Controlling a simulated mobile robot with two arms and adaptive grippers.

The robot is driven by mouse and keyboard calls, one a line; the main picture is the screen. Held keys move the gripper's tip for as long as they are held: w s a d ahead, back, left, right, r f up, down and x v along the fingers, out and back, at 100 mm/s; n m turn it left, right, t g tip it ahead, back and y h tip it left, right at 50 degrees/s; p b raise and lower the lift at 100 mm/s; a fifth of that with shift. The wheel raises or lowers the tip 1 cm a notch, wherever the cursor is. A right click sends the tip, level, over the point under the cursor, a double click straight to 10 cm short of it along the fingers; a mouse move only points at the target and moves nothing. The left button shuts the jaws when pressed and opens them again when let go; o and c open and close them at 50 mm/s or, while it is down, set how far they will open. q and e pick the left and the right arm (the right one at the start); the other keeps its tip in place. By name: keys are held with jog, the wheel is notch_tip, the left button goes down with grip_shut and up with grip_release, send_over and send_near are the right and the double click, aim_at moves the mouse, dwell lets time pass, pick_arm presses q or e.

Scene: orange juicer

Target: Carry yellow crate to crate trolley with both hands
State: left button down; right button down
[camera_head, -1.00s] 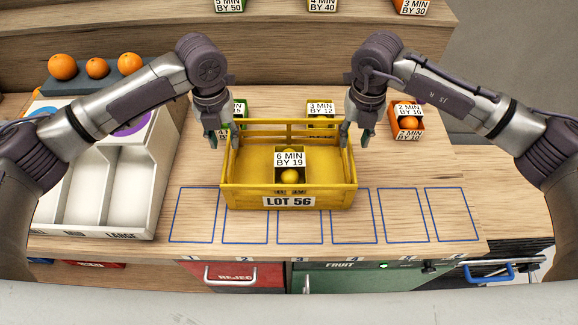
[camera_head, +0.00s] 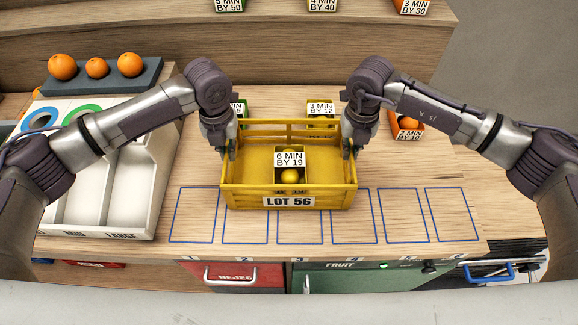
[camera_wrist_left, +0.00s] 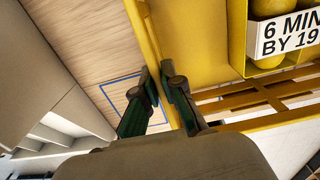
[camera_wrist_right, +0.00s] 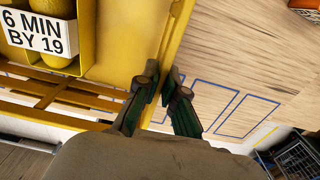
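The yellow crate (camera_head: 240,198), labelled LOT 56, sits upright on the wooden table. A small yellow box (camera_head: 290,160) marked 6 MIN BY 19, with yellow fruit in it, is inside. My left gripper (camera_head: 227,150) is at the crate's left side wall; in the left wrist view its fingertips (camera_wrist_left: 158,78) straddle that wall and look closed on it. My right gripper (camera_head: 350,148) is at the right side wall; in the right wrist view its fingertips (camera_wrist_right: 161,78) pinch it the same way. I cannot make out a crate trolley.
A white sorting tray (camera_head: 152,185) stands left, with oranges on a dark rack (camera_head: 90,85) behind. Small labelled boxes, one orange (camera_head: 405,135), stand behind the crate. A blue handle (camera_head: 492,272) shows beyond the front edge.

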pick_arm(q)
jog(key=shift+r, duration=0.15)
pick_arm(e)
jog(key=shift+r, duration=0.15)
